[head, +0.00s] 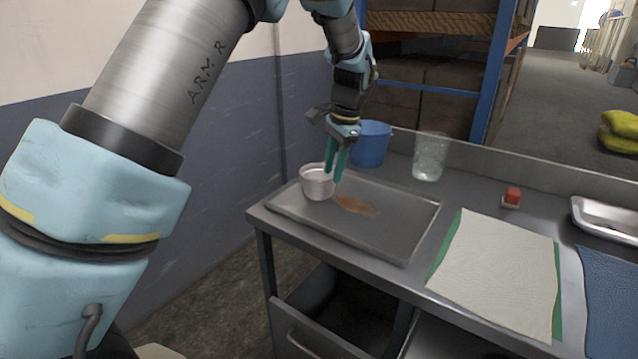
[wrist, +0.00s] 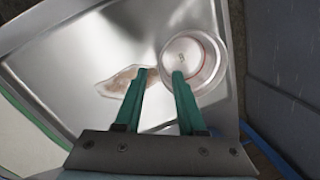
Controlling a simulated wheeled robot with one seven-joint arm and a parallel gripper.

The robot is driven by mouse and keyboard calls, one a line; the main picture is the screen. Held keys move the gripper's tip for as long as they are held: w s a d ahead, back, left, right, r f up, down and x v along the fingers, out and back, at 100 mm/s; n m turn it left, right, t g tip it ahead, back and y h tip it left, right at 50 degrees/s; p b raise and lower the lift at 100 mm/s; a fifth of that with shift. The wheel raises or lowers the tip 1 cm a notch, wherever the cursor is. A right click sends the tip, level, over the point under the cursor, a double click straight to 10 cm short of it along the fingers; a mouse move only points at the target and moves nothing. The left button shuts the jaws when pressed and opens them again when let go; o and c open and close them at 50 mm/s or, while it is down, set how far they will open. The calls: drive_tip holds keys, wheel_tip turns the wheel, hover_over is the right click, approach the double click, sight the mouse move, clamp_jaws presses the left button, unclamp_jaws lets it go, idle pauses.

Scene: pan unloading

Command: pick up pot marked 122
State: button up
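A small round metal pot (head: 317,182) stands upright at the left back part of a metal tray (head: 385,236) on the table. In the wrist view the pot (wrist: 193,60) shows from above, with a small marking inside that is too small to read. My gripper (head: 335,176) points down with its teal fingers at the pot's right side. In the wrist view the fingers of my gripper (wrist: 163,75) are apart; one tip overlaps the pot's near rim and the other is outside it, beside a brown stain (wrist: 127,80). Nothing is between the fingertips that I can make out.
A blue bucket (head: 371,143) stands close behind my gripper, with a clear glass (head: 430,157) to its right. A red-topped block (head: 512,197), a white cloth (head: 497,268) on green and another metal tray (head: 606,217) lie further right. A wall is at the left.

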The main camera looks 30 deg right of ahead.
sight(327, 189)
drive_tip(key=shift+w+a+f+p, duration=0.2)
drive_tip(key=shift+f+p, duration=0.2)
drive_tip(key=shift+f, duration=0.55)
drive_tip(key=shift+w+a+f+p, duration=0.15)
drive_tip(key=shift+f+p, duration=0.3)
drive_tip(key=shift+f, duration=0.45)
drive_tip(key=shift+w+a+f+p, duration=0.1)
drive_tip(key=shift+a+f+p, duration=0.25)
drive_tip(key=shift+f, duration=0.6)
drive_tip(key=shift+d, duration=0.1)
clamp_jaws()
